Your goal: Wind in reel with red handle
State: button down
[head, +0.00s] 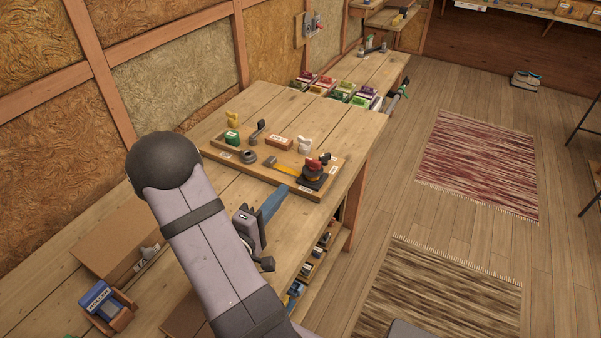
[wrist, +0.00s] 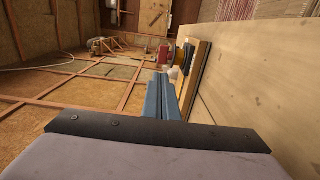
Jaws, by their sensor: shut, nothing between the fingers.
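The reel with the red handle (head: 313,171) sits at the right end of a shallow wooden tray (head: 332,183) on the workbench. Its body is dark, with red on top, and a yellow strip (head: 287,170) runs out from it to the left. My gripper (head: 281,191) has blue fingers; it is shut and empty, just in front of the tray and apart from the reel. In the wrist view the fingers (wrist: 166,84) point toward a red part (wrist: 163,55) and a dark part beside the tray edge, probably the reel. Whether the strip is fully out cannot be told.
The tray also holds a green block (head: 232,138), a grey ring (head: 248,156), a red-brown block (head: 279,142) and a white piece (head: 305,144). Coloured boxes (head: 345,90) stand behind. A blue box (head: 101,300) lies at front left. The bench right of the tray's back is clear.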

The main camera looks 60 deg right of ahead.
aim_at(306, 161)
jog(key=d+p, duration=0.2)
jog(key=d, duration=0.9)
jog(key=shift+p, duration=0.4)
jog(key=shift+w+d+m+g, duration=0.1)
jog(key=shift+w+m+g, duration=0.1)
jog(key=shift+m+g, duration=0.35)
jog(key=shift+w+d+m+g, duration=0.15)
jog(key=shift+m+g, duration=0.1)
jog(key=shift+g, duration=0.5)
jog(key=shift+w+m+g+y, duration=0.3)
jog(key=shift+m+g, duration=0.4)
jog(key=shift+g, duration=0.3)
jog(key=m+g, duration=0.1)
jog(key=m+g+y, duration=0.1)
jog(key=g, duration=0.1)
jog(key=d+m+g+y, duration=0.1)
jog(key=shift+w+g, duration=0.3)
jog(key=shift+w, duration=0.1)
jog(key=shift+w+d+r+p, duration=0.1)
jog(key=shift+w+d+p, duration=0.25)
jog(key=shift+d+p, duration=0.3)
jog(key=shift+d, duration=1.25)
jog(key=shift+w, duration=0.2)
